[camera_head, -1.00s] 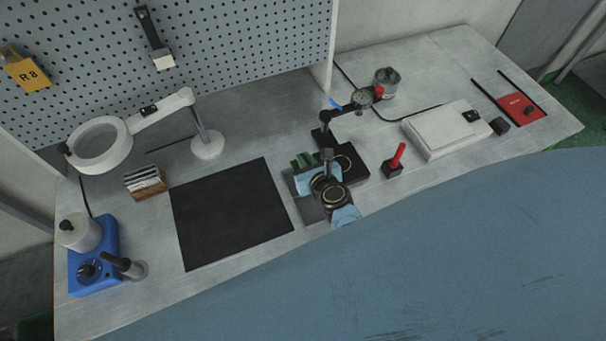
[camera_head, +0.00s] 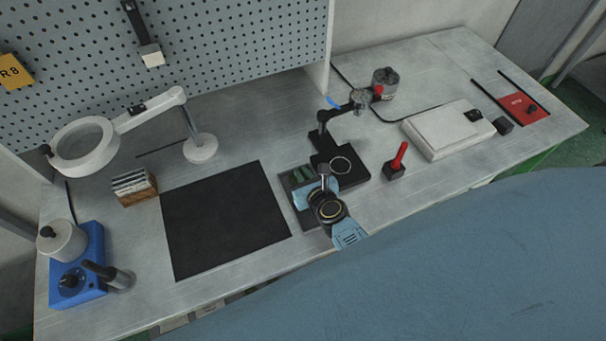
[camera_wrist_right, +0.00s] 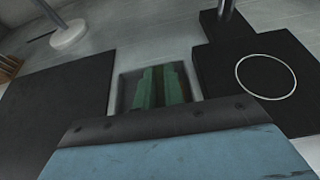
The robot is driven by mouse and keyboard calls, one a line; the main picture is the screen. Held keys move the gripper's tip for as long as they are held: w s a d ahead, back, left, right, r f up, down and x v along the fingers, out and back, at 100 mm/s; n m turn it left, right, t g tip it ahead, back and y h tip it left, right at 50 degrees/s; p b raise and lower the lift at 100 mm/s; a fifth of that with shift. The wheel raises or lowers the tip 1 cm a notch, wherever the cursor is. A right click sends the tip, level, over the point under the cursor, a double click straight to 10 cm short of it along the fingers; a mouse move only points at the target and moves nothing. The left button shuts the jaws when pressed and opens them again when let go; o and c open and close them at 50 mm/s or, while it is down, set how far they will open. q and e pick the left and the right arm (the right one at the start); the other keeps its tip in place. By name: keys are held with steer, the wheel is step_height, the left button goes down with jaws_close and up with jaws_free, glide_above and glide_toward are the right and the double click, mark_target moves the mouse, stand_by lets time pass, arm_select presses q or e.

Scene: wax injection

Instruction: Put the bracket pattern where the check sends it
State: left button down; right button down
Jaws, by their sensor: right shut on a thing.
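The bracket pattern is a green ribbed piece (camera_head: 302,176), seen at the far side of my right gripper (camera_head: 309,188). In the right wrist view the green piece (camera_wrist_right: 160,88) shows just beyond the blue gripper body, over or in a shallow dark tray with a pale rim (camera_wrist_right: 125,92). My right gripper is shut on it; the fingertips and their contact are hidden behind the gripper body. I cannot tell whether the pattern touches the tray. A dial gauge on a black stand (camera_head: 330,144) stands just behind and to the right. My left gripper is not in view.
A black mat (camera_head: 225,220) lies left of the tray. A red-handled tool (camera_head: 398,158), a white box-shaped device (camera_head: 447,130) and a red pad (camera_head: 523,106) are to the right. A ring magnifier (camera_head: 83,147), a small block rack (camera_head: 135,187) and a blue heater unit (camera_head: 78,265) are left.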

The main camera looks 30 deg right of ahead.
steer(key=c, duration=1.5)
jaws_free()
steer(key=shift+s+r+p, duration=0.2)
steer(key=shift+s+p, duration=0.05)
steer(key=shift+p, duration=0.1)
steer(key=p+v, duration=0.1)
steer(key=v, duration=1)
steer(key=shift+s+p, duration=0.25)
steer(key=shift+p, duration=0.05)
